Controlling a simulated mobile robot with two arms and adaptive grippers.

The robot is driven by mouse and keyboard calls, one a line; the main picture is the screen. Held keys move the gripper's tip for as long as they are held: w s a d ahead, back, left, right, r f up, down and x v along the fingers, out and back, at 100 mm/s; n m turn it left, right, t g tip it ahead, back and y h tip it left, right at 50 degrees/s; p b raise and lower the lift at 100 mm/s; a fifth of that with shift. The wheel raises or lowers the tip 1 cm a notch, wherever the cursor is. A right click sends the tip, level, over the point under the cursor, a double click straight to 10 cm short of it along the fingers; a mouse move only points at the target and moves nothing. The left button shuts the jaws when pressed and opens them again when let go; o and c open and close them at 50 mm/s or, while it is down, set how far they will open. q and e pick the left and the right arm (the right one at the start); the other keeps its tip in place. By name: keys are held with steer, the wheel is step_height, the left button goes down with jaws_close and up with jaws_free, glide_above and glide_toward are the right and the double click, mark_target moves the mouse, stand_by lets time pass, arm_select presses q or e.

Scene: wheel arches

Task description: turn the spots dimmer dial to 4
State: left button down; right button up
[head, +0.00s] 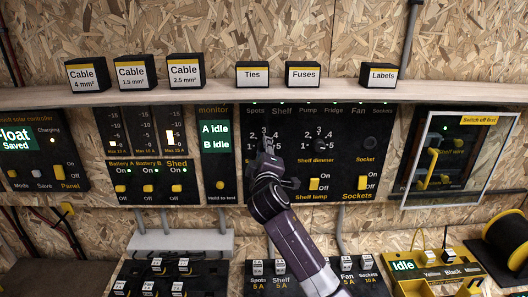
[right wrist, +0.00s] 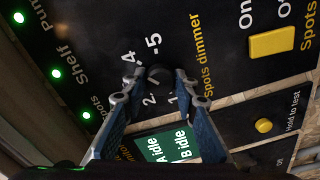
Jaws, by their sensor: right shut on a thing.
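The spots dimmer dial (right wrist: 158,77) is a small dark knob on the black panel, with white numbers around it and the yellow label "Spots dimmer" (right wrist: 195,55) beside it in the right wrist view. My right gripper (right wrist: 158,88) is shut on the dial, with a blue-grey finger on each side. The 1, 2, 4 and 5 show in that view; a finger seems to cover the 3. Which number the dial points to I cannot tell. In the head view my right gripper (head: 267,150) hides most of the dial. My left gripper is not in view.
The shelf dimmer dial (head: 319,145) is to the right on the same panel. Yellow switches (head: 314,184) sit below it. The monitor display (head: 215,135) is just left. A shelf (head: 220,96) with labelled boxes runs above. A clear framed cover (head: 455,160) is farther right.

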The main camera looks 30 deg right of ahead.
steer(key=shift+f, duration=0.1)
stand_by(0.4)
steer(key=o, duration=1.2)
steer(key=shift+c, duration=0.2)
steer(key=shift+s, duration=0.1)
steer(key=v, duration=1.1)
steer(key=shift+s+a, duration=0.25)
steer(key=shift+s, duration=0.1)
